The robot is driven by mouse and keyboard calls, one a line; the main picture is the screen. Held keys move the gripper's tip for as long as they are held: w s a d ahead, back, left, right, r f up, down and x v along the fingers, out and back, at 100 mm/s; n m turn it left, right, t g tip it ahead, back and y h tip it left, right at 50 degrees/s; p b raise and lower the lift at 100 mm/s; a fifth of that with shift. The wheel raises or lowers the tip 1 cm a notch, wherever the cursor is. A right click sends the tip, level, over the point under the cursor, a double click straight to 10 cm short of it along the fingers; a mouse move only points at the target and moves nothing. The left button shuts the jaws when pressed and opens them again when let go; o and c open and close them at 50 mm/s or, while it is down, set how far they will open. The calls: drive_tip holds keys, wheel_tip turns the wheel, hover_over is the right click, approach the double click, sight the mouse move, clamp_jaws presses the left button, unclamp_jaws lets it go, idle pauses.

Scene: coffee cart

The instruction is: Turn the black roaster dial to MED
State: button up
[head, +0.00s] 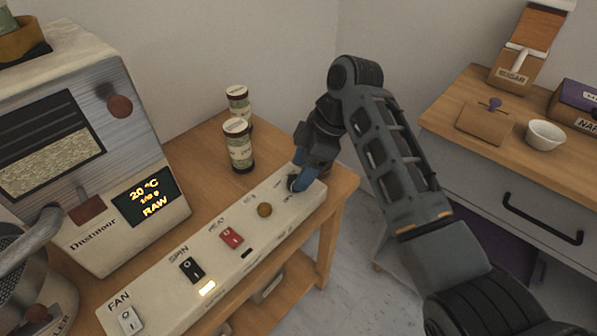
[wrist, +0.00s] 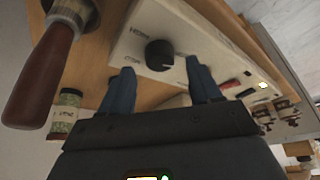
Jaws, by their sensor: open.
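The black roaster dial (wrist: 160,54) sits on the cream control panel (wrist: 195,30) in the wrist view, just ahead of my fingertips. My gripper (wrist: 162,74) is open, with one blue finger on each side of the dial's line and nothing held. In the head view my gripper (head: 302,179) is low over the right end of the panel (head: 165,270), and its fingers hide most of the dial. Small print lies around the dial, too blurred to read. I cannot tell which mark the dial points to or whether a finger touches it.
Two jars (head: 238,145) stand behind the panel. The roaster display (head: 148,197) reads 20 °C and RAW.

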drive_tip(key=shift+x, duration=1.25)
drive_tip(key=shift+c, duration=0.4)
drive_tip(key=c, duration=0.9)
